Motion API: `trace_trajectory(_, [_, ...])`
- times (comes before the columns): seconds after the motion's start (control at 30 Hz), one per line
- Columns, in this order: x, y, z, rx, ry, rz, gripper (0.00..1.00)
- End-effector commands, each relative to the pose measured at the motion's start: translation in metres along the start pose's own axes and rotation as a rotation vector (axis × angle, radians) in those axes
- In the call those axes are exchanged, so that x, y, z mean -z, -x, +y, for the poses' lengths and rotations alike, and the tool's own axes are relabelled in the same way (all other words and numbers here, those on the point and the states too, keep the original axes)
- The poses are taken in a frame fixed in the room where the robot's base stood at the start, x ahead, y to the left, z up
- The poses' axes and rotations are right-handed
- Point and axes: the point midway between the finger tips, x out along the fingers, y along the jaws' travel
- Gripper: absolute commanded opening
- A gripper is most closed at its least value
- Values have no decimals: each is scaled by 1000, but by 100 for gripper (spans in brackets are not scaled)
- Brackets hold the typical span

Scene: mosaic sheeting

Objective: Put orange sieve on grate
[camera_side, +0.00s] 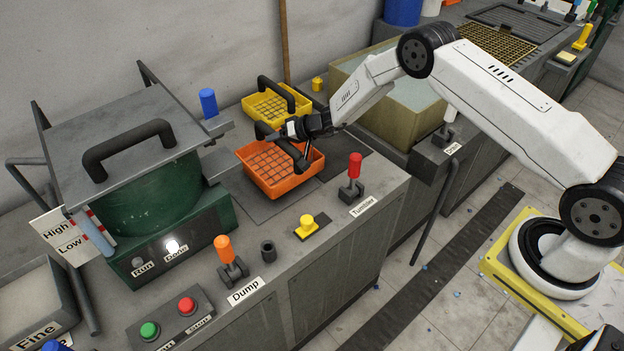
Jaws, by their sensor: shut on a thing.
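The orange sieve (258,172) is a shallow orange tray with a mesh floor and a black handle arching over it. It is level, over the dark panel on the bench; whether it touches the panel is hard to tell. My gripper (286,131) reaches in from the right and is shut on the sieve's black handle. The fingertips are partly hidden against the dark handle. A yellow-brown grate (496,46) lies on the far bench at upper right, with a dark flat grid panel (515,22) behind it.
A yellow sieve (262,106) stands just behind the orange one. A water-filled tank (385,85) is to the right. A green drum with a grey lid (145,110) stands left. A red-topped lever (354,167), yellow button (306,224) and orange-topped lever (226,250) are in front.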

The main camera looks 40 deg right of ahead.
Motion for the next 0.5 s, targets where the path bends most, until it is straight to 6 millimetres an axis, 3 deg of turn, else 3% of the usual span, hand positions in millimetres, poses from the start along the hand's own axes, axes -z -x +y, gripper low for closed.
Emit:
trace_trajectory(0.2, [-12,-15,-23,3,2,1,0])
trace_trajectory(0.5, [-15,-18,-27,1,0,3,0])
